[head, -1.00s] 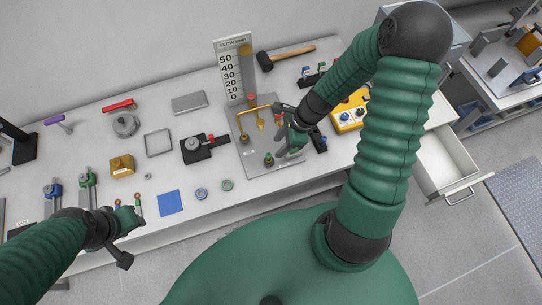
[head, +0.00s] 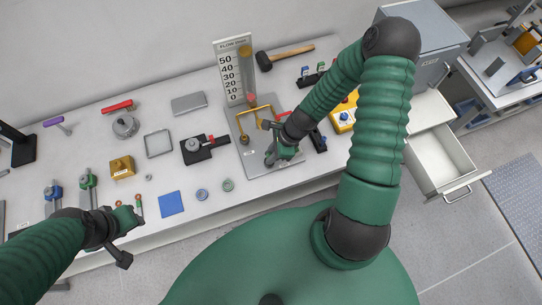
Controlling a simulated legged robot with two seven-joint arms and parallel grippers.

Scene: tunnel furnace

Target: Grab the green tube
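No object is plainly a green tube. A small grey-green ring (head: 227,185) lies on the table in the head view, beside a similar blue-grey ring (head: 202,195). A small rack with blue and green tops (head: 305,71) stands at the back. My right gripper (head: 271,157) is low over the front of the flow meter's grey base plate (head: 290,166), and it hides the knob there. Its fingers are too small and covered to show whether they are open. My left gripper (head: 132,232) hangs over the table's front edge at the left, apart from the rings.
The flow meter board (head: 233,72) with yellow pipes (head: 243,138) stands close behind my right gripper. A black clamp device (head: 202,148) and a yellow button box (head: 343,116) flank it. A blue square (head: 171,204) lies in front. An open drawer (head: 440,160) juts out at right.

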